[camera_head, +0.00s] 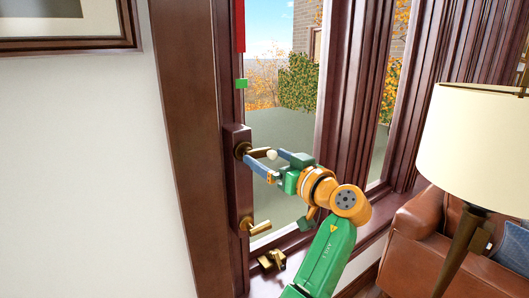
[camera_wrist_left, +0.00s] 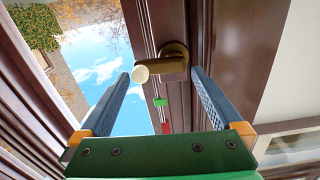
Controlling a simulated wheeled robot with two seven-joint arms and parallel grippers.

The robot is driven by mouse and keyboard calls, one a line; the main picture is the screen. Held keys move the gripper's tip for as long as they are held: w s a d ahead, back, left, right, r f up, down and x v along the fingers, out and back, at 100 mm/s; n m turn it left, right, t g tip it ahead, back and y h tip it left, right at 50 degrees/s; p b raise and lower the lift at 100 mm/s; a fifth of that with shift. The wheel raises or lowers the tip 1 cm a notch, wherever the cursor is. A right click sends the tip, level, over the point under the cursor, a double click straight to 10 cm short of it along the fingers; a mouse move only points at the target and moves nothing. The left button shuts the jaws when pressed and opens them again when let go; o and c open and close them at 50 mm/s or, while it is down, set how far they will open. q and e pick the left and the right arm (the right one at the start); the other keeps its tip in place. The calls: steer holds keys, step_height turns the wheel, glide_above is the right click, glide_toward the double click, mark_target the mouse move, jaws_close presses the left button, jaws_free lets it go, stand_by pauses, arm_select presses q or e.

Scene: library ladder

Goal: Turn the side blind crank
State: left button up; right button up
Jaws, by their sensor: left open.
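An upper brass crank (camera_head: 259,151) with a pale round knob sticks out from a dark wooden plate (camera_head: 237,185) on the window frame. A similar lower brass handle (camera_head: 260,228) is on the same plate. I cannot tell from the pictures which one is the side blind crank. My left gripper (camera_head: 264,157) is open at the upper crank. In the left wrist view, the upper crank (camera_wrist_left: 172,66) and its pale knob (camera_wrist_left: 140,74) lie between the blue fingertips, with a gap visible on each side. My right gripper is not in view.
A red bar (camera_head: 240,25) and a green block (camera_head: 241,84) are on the frame above the plate. A brass fitting (camera_head: 271,260) is low on the window sill. A lamp (camera_head: 475,140) and a brown leather armchair (camera_head: 415,240) stand at the right.

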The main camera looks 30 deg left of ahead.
mark_target(259, 154)
arm_select(q)
steer(key=shift+r+x, duration=0.2)
steer(key=shift+x, duration=0.65)
steer(key=shift+w+a+f, duration=0.1)
steer(key=shift+a+f, duration=0.1)
steer(key=shift+a, duration=0.2)
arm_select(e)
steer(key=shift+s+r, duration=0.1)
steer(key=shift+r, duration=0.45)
arm_select(q)
steer(key=shift+d, duration=0.1)
steer(key=shift+c, duration=0.2)
steer(key=c, duration=1)
